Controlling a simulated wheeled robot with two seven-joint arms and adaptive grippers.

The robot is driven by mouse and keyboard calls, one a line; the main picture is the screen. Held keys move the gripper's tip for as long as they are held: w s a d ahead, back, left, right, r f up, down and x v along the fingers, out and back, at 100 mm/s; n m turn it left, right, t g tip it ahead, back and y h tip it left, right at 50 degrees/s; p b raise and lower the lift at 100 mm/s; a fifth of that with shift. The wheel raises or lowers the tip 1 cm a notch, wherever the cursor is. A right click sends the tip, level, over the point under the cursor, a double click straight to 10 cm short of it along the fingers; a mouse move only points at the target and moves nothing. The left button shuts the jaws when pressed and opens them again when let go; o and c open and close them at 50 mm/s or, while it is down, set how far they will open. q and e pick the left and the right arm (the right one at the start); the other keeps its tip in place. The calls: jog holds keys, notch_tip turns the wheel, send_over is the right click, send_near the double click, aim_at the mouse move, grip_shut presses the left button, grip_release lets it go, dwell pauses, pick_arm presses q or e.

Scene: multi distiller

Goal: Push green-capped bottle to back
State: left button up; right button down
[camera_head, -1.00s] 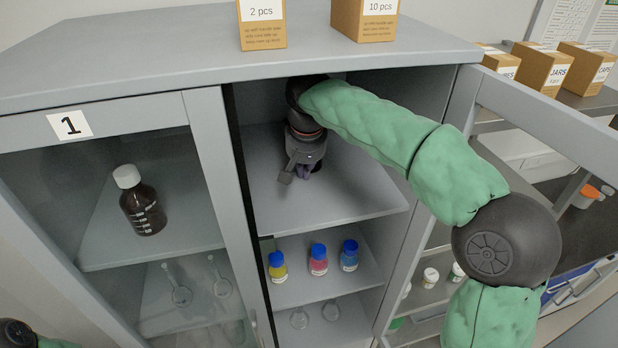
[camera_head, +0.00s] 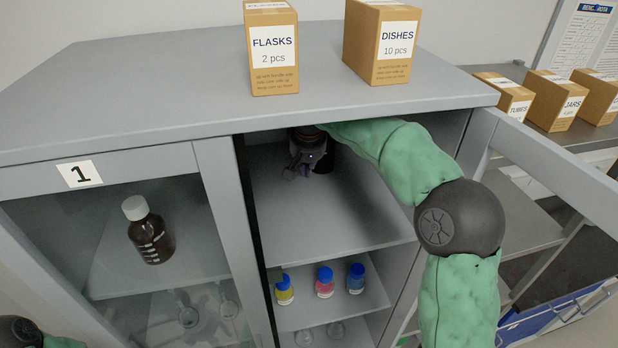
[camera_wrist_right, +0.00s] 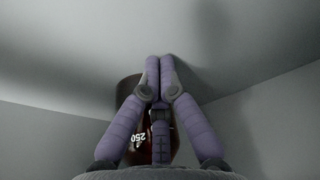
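In the right wrist view a dark brown bottle (camera_wrist_right: 128,90) with a white "250" marking stands on the shelf, just beyond my fingers and partly hidden by them. Its cap cannot be made out, so I see no green. My right gripper (camera_wrist_right: 159,70) has its fingers together at the tips, in front of the bottle, with nothing visible between them. Contact with the bottle is unclear. In the head view the right gripper (camera_head: 300,168) is deep inside the open cabinet, over the upper shelf (camera_head: 340,215). My left gripper is out of view.
A white-capped brown bottle (camera_head: 150,232) stands behind the left glass door. Small blue-capped bottles (camera_head: 324,283) are on the shelf below. The open door (camera_head: 560,165) is on the right. Boxes (camera_head: 272,50) stand on the cabinet top. The upper shelf's front is clear.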

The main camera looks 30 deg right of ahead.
jog(key=s+a, duration=0.1)
jog(key=s, duration=0.2)
jog(key=s+a+r, duration=0.1)
jog(key=s, duration=0.3)
jog(key=s+a, duration=0.2)
jog(key=s, duration=0.2)
jog(key=shift+s+r, duration=0.2)
jog(key=shift+s, duration=0.45)
jog(key=shift+a+f, duration=0.1)
